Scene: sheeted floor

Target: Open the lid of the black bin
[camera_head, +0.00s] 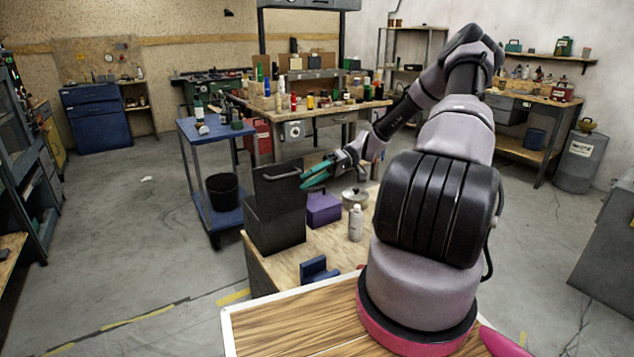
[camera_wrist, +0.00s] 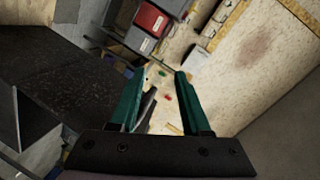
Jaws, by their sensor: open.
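The black bin (camera_head: 276,232) stands at the left end of the low wooden table. A dark flat panel, which looks like its lid (camera_head: 272,190), stands up steeply above the box, with a grey bar handle (camera_head: 284,176) across it. My gripper (camera_head: 306,181), with teal fingers, is just right of the lid, close to the handle's right end. I cannot tell whether it touches. In the wrist view my gripper (camera_wrist: 158,72) has its fingers apart with nothing held between them. A dark speckled surface of the bin (camera_wrist: 95,95) fills the left of that view.
A purple box (camera_head: 323,208), a metal pot (camera_head: 354,197), a white bottle (camera_head: 355,223) and a blue block (camera_head: 319,270) share the wooden table (camera_head: 328,242). A blue cart (camera_head: 212,218) with a black bucket (camera_head: 222,190) stands to the left.

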